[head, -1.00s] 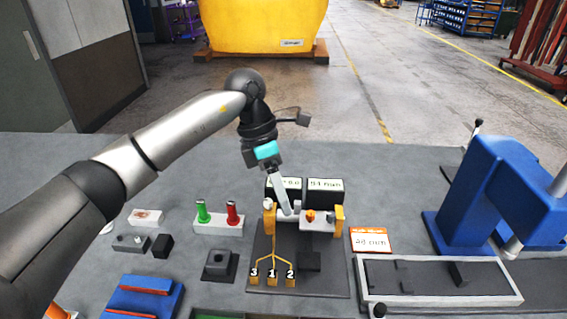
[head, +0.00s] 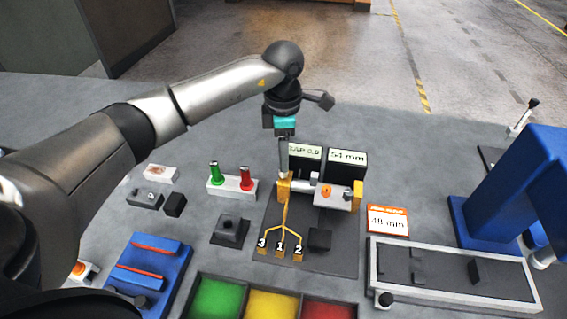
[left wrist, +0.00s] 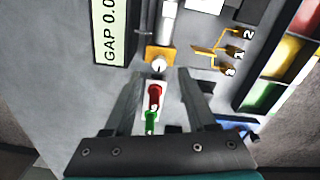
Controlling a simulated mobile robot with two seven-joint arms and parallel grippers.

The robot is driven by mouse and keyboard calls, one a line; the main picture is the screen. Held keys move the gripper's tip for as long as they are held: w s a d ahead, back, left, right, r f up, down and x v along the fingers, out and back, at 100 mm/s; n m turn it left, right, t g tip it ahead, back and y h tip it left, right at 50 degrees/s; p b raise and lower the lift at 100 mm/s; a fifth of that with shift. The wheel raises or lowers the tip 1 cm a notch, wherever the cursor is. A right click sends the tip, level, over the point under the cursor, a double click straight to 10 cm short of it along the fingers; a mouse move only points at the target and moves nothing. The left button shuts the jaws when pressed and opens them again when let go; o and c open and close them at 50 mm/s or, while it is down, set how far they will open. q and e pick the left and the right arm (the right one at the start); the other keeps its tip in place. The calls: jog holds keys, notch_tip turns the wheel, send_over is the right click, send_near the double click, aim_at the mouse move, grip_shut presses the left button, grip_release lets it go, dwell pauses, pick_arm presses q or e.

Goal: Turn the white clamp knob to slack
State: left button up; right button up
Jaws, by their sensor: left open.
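The white clamp knob (left wrist: 158,66) sits on the yellow end block (left wrist: 160,54) of the gauge fixture in the left wrist view. My left gripper (left wrist: 160,73) is open, with its fingertips on either side of the knob's line and close to it. I cannot tell whether they touch it. In the head view my left gripper (head: 283,173) points down at the fixture's left yellow block (head: 284,187) and largely hides the knob. The fixture's bar (head: 344,198) carries an orange knob (head: 326,190). My right gripper is not in view.
Two displays stand behind the fixture, a gap readout (head: 305,153) and a 54 mm one (head: 347,157). Green (head: 215,173) and red (head: 246,179) posts stand to the left. An orange-and-white card (head: 388,220) lies to the right, near a blue press (head: 515,190). Coloured bins (head: 272,303) lie in front.

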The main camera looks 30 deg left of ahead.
pick_arm(q)
jog(key=shift+f, duration=2.2)
jog(key=shift+c, duration=0.2)
grip_shut()
